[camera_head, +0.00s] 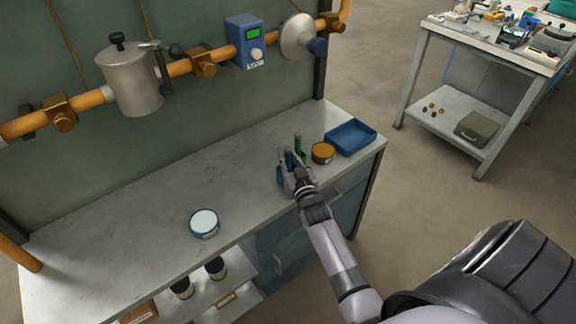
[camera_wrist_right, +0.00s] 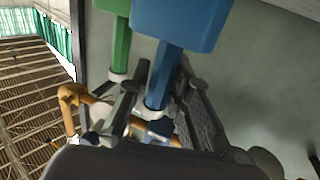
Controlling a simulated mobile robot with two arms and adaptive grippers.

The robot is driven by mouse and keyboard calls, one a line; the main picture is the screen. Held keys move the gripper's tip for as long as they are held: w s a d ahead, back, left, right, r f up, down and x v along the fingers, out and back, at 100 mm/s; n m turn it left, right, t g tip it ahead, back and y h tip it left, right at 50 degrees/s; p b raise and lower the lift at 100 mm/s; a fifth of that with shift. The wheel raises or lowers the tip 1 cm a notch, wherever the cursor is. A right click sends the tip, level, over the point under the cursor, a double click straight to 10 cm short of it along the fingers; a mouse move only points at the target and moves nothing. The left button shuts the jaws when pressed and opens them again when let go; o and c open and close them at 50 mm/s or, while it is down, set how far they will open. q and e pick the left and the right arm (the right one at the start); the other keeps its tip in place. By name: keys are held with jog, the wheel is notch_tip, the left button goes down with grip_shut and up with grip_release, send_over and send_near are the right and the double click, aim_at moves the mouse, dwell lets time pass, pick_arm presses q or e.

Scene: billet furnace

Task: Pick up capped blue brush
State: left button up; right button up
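The blue brush (camera_head: 289,159) stands upright in a small group on the workbench, with a green brush (camera_head: 298,145) beside it. My right gripper (camera_head: 298,183) is at the group, on its near side, and hides its lower part. In the right wrist view the blue brush (camera_wrist_right: 165,75) shows a wide blue block at the top and a narrower shaft below. The fingers of my right gripper (camera_wrist_right: 162,88) lie on either side of this shaft. I cannot tell if they press on it. The green brush (camera_wrist_right: 122,45) is just left of it. My left gripper is not in view.
An orange-brown round container (camera_head: 323,153) and a blue tray (camera_head: 350,137) stand right of the brushes on the workbench (camera_head: 130,205). A white-topped round tin (camera_head: 204,222) is to the left. An orange pipe (camera_head: 180,68) runs along the back. The bench's middle is clear.

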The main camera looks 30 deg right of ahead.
grip_shut()
notch_tip(320, 180, up, 20)
dwell(0.8)
